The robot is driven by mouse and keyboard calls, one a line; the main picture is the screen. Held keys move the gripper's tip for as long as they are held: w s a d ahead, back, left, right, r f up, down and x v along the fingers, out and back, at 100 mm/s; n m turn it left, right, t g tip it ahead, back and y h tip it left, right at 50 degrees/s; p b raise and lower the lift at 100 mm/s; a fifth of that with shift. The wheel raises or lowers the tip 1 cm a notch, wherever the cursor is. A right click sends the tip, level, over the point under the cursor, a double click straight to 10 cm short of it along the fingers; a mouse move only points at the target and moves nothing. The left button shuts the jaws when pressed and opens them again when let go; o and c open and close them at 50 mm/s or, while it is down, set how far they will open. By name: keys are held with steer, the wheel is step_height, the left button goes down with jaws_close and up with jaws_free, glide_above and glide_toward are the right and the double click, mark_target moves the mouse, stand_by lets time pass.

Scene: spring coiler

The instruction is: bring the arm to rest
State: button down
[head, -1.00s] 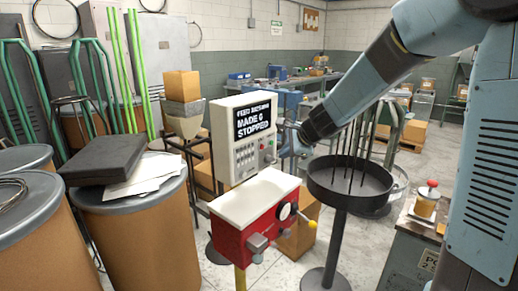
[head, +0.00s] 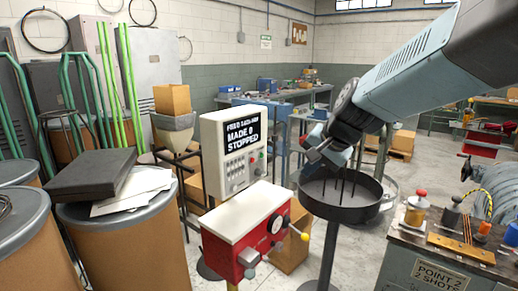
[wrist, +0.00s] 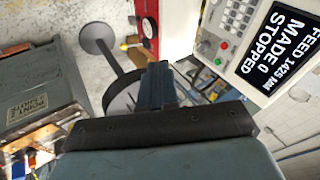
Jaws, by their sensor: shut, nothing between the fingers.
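My arm reaches in from the upper right in the head view. My gripper (head: 314,155) is above the round black pan (head: 342,208) on its stand, to the right of the control box (head: 231,150). In the wrist view my gripper (wrist: 158,72) is shut and empty, its fingers together. The pan is partly hidden behind the fingers there. The control box screen reads "MADE 0" and "STOPPED" and also shows sideways in the wrist view (wrist: 274,45).
A red machine with a white top (head: 245,228) stands below the control box. Cardboard drums (head: 125,238) are at left. A bench marked "POINT 2" (head: 440,275) holds bottles and a wooden rack at right. Thin upright rods stand in the pan.

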steer(key=s+d+n+h, duration=0.2)
steer(key=s+d, duration=0.3)
steer(key=s, duration=0.3)
steer(key=s+d+n+h, duration=0.1)
steer(key=s+d+n, duration=0.3)
steer(key=s+d, duration=0.2)
steer(key=shift+s+r+h, duration=0.4)
steer(key=shift+s+r, duration=0.05)
steer(key=shift+s, duration=0.7)
steer(key=shift+d, duration=0.2)
